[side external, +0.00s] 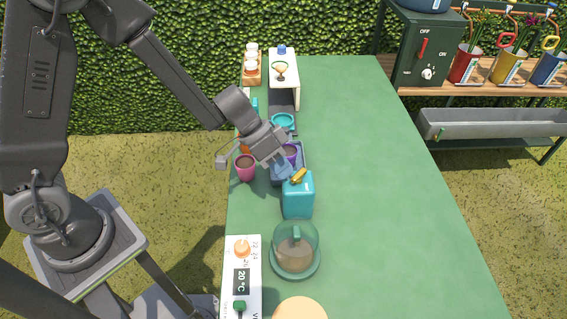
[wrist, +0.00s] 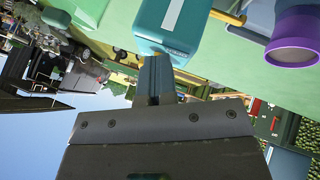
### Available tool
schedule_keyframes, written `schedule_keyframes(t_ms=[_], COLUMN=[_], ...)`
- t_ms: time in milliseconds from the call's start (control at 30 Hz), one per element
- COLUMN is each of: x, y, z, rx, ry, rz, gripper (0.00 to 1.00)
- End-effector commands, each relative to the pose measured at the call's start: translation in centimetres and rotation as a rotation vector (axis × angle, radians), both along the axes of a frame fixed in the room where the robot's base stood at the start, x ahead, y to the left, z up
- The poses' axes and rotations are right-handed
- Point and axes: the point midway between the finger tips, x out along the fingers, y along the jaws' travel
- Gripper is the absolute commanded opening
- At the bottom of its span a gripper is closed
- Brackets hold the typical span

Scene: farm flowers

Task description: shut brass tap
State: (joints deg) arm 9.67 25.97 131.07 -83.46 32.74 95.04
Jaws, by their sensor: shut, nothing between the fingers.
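The brass tap (side external: 299,175) sits at the top of a teal tank (side external: 298,198) on the green table. My gripper (side external: 284,172) is shut and empty, its fingertips just beside the tap and close to the tank. In the wrist view the tank (wrist: 172,25) lies just beyond my shut fingertips (wrist: 155,60). A brass bar (wrist: 228,18) sticks out from the tank's right side there. A small yellow bit shows at the fingertips, partly hidden. I cannot tell whether the fingers touch the tap.
A blue-grey tray (side external: 288,176) with a purple pot (side external: 290,152) stands behind the tank, partly under my gripper. A pink pot (side external: 245,168) is to the left. A glass dome (side external: 295,250) and a white control panel (side external: 242,285) are nearer. The table's right side (side external: 380,190) is clear.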

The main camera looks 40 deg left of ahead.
Motion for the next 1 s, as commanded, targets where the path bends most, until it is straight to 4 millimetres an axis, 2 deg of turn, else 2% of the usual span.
schedule_keyframes(t_ms=[300, 1000], x=[-1.1, -1.9], y=[-0.8, -2.8], z=[-0.1, 0.0], rx=[0.001, -0.005], ry=[0.004, -0.001], rz=[-0.006, -0.014], gripper=[0.00, 0.00])
